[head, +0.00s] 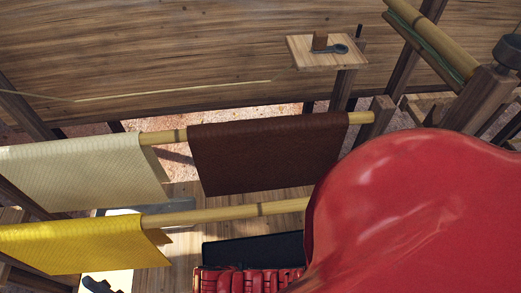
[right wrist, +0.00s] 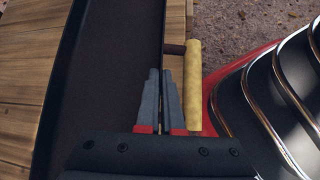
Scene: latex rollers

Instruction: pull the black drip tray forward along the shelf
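The black drip tray (head: 255,248) shows low in the head view, on the wooden shelf, partly covered by my red arm and body. In the right wrist view the tray (right wrist: 105,75) is a long dark trough running up the left half. My right gripper (right wrist: 160,72) is at its right-hand wall, one grey finger on each side, closed on that edge with only a thin gap between the fingertips. A pale yellow handle (right wrist: 194,85) on a brown peg stands just right of the fingers, not between them. My left gripper is not in view.
Cream (head: 85,172), brown (head: 265,155) and yellow (head: 75,245) sheets hang over bamboo poles above the shelf. Wooden planks (right wrist: 20,95) lie left of the tray. A small wooden stand (head: 325,52) holds a small dark object at the back. Gravelly ground (right wrist: 235,35) lies to the tray's right.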

